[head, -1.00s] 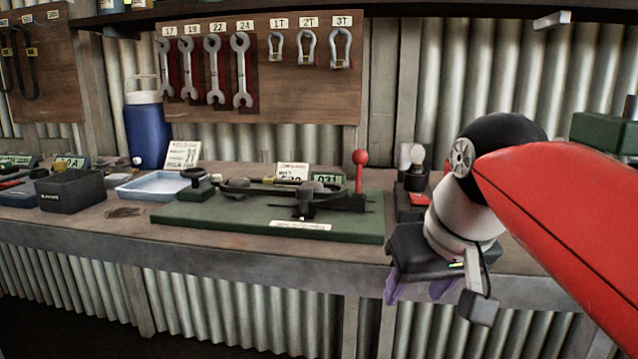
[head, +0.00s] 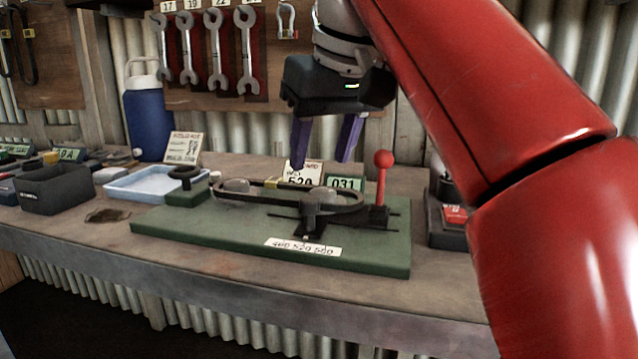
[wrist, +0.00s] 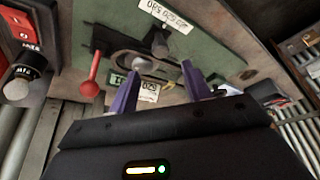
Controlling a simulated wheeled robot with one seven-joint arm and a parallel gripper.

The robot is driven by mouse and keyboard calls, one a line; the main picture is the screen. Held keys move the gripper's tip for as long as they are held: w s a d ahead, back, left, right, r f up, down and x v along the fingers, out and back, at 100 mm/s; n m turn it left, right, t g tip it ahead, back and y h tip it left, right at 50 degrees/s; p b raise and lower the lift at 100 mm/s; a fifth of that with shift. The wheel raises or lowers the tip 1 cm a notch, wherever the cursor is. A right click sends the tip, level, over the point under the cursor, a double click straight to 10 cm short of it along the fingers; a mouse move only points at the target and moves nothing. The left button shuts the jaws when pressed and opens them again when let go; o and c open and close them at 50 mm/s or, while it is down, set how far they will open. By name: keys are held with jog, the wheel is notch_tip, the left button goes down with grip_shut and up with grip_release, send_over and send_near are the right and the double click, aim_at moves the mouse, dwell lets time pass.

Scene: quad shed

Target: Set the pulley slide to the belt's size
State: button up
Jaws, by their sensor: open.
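The green pulley rig (head: 190,232) lies on the bench. A dark belt (head: 270,204) runs around a left pulley (head: 236,187) and a right pulley (head: 322,195). The right pulley stands at the dark slide (head: 312,216), above a white scale label (head: 302,247) whose middle mark looks like 520. A red-knobbed lever (head: 383,160) stands upright right of the belt; it shows in the wrist view (wrist: 93,68). A card (head: 301,176) behind reads 520. My gripper (head: 324,162) is open and empty, its purple fingers pointing down above the rig's back, left of the lever.
A green counter (head: 345,184) reads 031. A pale blue tray (head: 150,185), black bin (head: 62,188) and blue jug (head: 148,125) stand to the left. A dark device with a red panel (head: 455,216) stands right of the rig. Wrenches hang behind. The front bench strip is clear.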

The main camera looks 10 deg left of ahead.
aim_at(311, 199)
jog(key=shift+x, duration=3.85)
jog(key=shift+a, duration=0.1)
grip_shut()
jog(key=shift+s, duration=0.1)
